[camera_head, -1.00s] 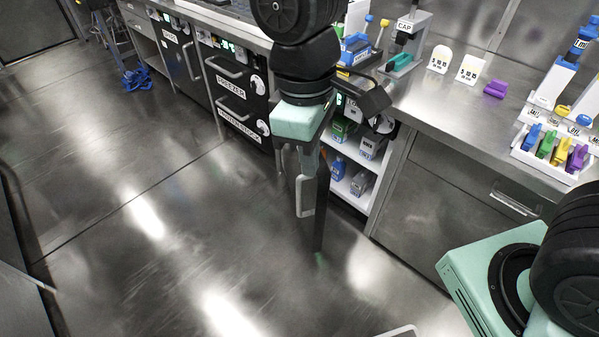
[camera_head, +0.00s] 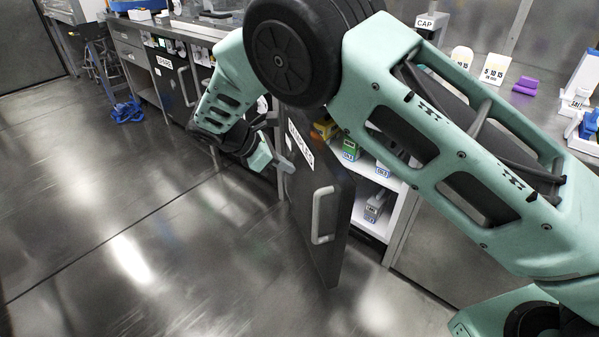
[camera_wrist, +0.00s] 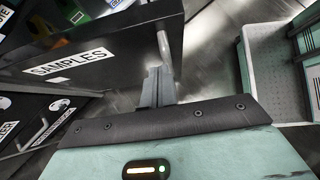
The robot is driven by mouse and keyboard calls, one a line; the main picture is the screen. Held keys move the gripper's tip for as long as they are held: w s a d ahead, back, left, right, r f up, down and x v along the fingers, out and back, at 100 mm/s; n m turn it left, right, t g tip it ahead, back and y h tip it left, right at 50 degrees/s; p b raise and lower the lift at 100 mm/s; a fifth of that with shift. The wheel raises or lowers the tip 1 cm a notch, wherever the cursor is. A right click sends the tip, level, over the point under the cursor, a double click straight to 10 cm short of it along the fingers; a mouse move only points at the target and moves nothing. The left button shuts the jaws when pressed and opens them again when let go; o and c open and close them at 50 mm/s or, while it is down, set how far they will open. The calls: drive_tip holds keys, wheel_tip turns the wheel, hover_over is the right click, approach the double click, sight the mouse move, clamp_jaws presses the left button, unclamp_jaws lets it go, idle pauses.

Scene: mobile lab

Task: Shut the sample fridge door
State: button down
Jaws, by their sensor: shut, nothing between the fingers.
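The sample fridge door (camera_head: 300,190) is dark, carries a SAMPLES label (camera_head: 301,146) and a grey bar handle (camera_head: 322,215), and stands open, jutting out from the counter. Stocked white shelves of the sample fridge (camera_head: 396,200) show to its right. My gripper (camera_head: 286,164) is shut and empty, on the door's outer, label side, near its face. In the wrist view the closed fingertips (camera_wrist: 158,82) are close to the door's front (camera_wrist: 110,45) and appear near the handle (camera_wrist: 165,50). I cannot tell whether they touch. My arm hides part of the shelves.
A freezer (camera_head: 175,85) and other units line the counter to the left. The steel counter (camera_head: 545,108) on the right holds white cards (camera_head: 494,68) and a purple block (camera_head: 525,86). Blue items (camera_head: 128,110) lie on the floor at far left. The floor before the door is clear.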

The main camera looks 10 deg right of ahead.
sight(333, 179)
drive_tip(key=x, duration=0.3)
drive_tip(key=b+x, duration=0.1)
drive_tip(key=x, duration=0.3)
drive_tip(key=d+r+x, duration=0.1)
drive_tip(key=x, duration=0.2)
drive_tip(key=shift+d+f+b, duration=0.15)
drive_tip(key=shift+d+b, duration=0.05)
drive_tip(key=shift+b, duration=0.2)
drive_tip(key=shift+d, duration=0.8)
drive_tip(key=shift+w+d, duration=0.1)
drive_tip(key=shift+d, duration=0.35)
drive_tip(key=w+d+n+t+p, duration=0.1)
drive_tip(key=w+d+p, duration=0.1)
drive_tip(key=d, duration=0.8)
drive_tip(key=w+d+n+t+p, duration=0.1)
drive_tip(key=w+d, duration=0.3)
drive_tip(key=d, duration=0.7)
drive_tip(key=shift+d+n+p, duration=0.3)
drive_tip(key=shift+p, duration=0.25)
